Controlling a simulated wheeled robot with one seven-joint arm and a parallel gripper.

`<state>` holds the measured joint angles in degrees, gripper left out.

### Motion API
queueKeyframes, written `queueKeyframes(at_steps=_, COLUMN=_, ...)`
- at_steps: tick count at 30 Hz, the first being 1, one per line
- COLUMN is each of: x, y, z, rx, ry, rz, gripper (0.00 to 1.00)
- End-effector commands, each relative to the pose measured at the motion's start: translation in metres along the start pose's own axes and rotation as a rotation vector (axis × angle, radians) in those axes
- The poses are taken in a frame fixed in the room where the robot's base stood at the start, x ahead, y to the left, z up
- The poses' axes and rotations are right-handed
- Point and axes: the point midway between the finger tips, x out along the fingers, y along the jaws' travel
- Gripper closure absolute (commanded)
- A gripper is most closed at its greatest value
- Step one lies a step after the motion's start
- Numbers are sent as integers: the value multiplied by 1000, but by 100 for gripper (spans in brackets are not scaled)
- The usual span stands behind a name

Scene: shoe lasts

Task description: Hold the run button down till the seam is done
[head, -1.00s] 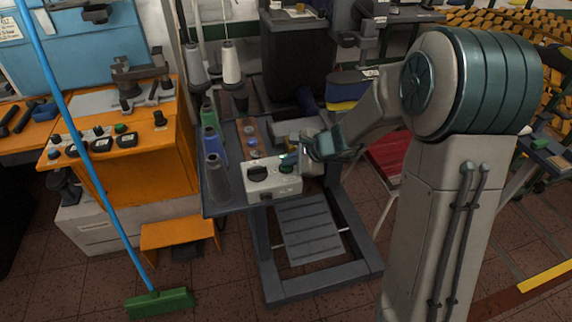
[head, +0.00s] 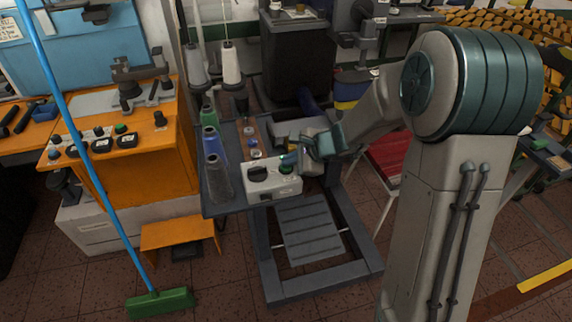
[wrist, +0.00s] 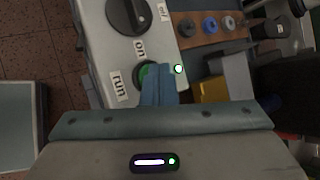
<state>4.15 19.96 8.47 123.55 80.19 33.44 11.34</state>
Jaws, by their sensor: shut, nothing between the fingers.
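The white control box (head: 287,187) sits at the front of the grey sewing table and also shows in the wrist view (wrist: 100,50). Its green run button (wrist: 146,71) is beside the "run" label (wrist: 118,85), partly hidden by my fingers. My gripper (wrist: 159,72) is shut and empty, with its blue fingertips over the button and apparently touching it. In the head view my gripper (head: 288,158) is above the box's right part. How far the button is pressed cannot be told. A small lamp (wrist: 179,69) next to the fingertips is lit.
A black rotary knob (wrist: 127,14) is on the same box. Thread cones (head: 218,178) stand left of it, and bobbins (wrist: 210,25) sit on a wooden strip behind. The grey machine part (wrist: 232,72) is close right of my fingers. A treadle (head: 308,230) is below.

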Motion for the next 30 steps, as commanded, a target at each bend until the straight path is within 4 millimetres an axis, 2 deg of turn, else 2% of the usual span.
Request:
queueKeyframes(at_steps=6, x=-10, y=-7, z=7, rx=-2, ry=0, rz=0, gripper=100)
queueKeyframes(at_steps=20, x=-13, y=-10, z=10, rx=-1, ry=0, rz=-1, gripper=100)
queueKeyframes(at_steps=30, x=-36, y=-27, z=26, rx=-1, ry=0, rz=-1, gripper=100)
